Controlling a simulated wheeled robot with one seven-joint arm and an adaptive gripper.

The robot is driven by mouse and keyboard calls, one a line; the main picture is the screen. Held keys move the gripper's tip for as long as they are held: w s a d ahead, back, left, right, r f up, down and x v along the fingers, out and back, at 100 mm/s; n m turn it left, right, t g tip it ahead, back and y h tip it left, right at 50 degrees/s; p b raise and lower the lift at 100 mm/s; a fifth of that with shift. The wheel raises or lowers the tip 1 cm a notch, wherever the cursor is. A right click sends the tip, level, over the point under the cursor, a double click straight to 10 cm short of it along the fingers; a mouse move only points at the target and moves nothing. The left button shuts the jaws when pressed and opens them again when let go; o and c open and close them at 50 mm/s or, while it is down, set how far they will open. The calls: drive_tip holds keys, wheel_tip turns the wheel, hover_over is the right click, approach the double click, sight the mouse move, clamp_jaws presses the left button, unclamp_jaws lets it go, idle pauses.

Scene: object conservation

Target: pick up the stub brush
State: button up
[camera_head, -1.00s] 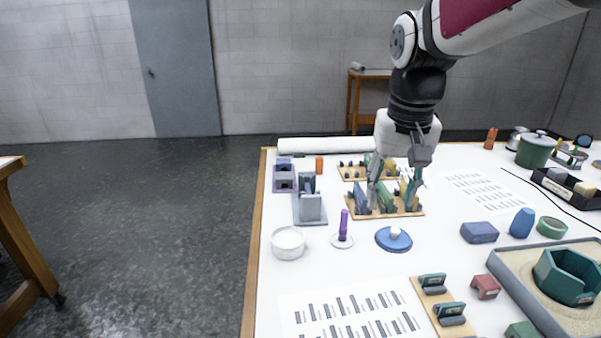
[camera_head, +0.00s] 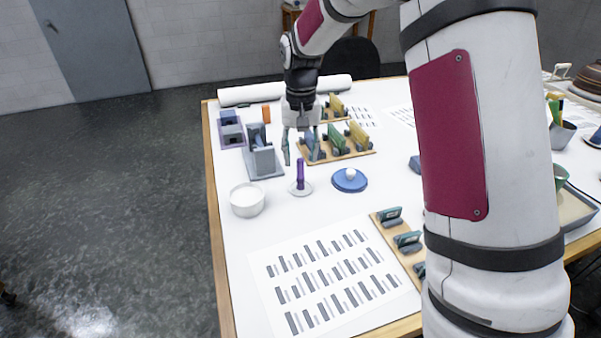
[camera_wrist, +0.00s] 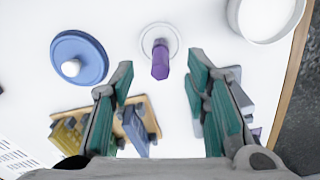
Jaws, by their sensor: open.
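A short purple stick (camera_head: 300,173), which looks like the stub brush, stands upright on a small pale round dish (camera_head: 308,189). It also shows in the wrist view (camera_wrist: 160,62), between and just beyond my fingertips, on the dish (camera_wrist: 169,33). My gripper (camera_head: 301,152) points down and is open and empty, with teal finger pads. In the wrist view my gripper (camera_wrist: 161,72) has one finger on each side of the purple stick, with a gap to both. Whether the fingertips are level with its top cannot be told.
A blue lid with a white knob (camera_head: 350,181) lies right of the dish. A white bowl (camera_head: 247,200) stands front left. A grey-blue stand (camera_head: 263,160) is behind left, and a wooden rack with coloured blocks (camera_head: 361,153) behind right. Printed sheets (camera_head: 330,280) lie in front.

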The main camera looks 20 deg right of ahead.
sight(301, 182)
drive_tip(key=shift+w+f+p, duration=0.15)
drive_tip(key=shift+f+p, duration=0.45)
drive_tip(key=shift+f, duration=2.65)
clamp_jaws()
